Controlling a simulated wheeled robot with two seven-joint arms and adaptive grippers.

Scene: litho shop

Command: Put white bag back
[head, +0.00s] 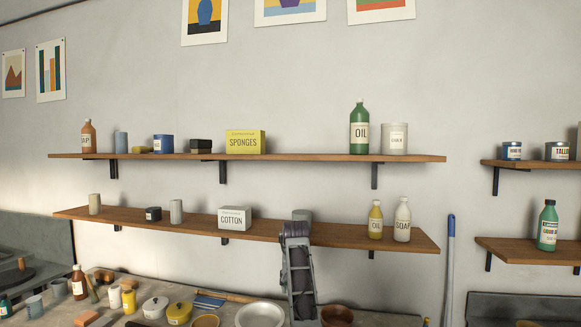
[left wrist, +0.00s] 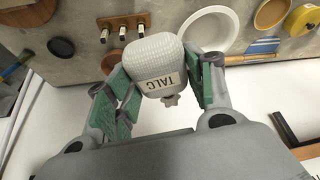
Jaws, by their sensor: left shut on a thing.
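In the left wrist view, a small white textured bag (left wrist: 155,55) labelled TALC sits between the green-padded fingers of my left gripper (left wrist: 163,82). The fingers press on its two sides, and its label reads upside down there. In the head view my left gripper (head: 296,232) is raised at the front of the lower shelf (head: 150,218), right of the white COTTON box (head: 235,218). A grey rounded shape (head: 302,214) shows just behind the gripper; I cannot tell whether it is the bag or something on the shelf. My right gripper is out of view.
Yellow OIL (head: 375,220) and white SOAP (head: 402,220) bottles stand farther right on the lower shelf; bare board lies left of them. The upper shelf (head: 300,157) is overhead. Below, the cluttered bench holds a white bowl (head: 260,315) and several jars.

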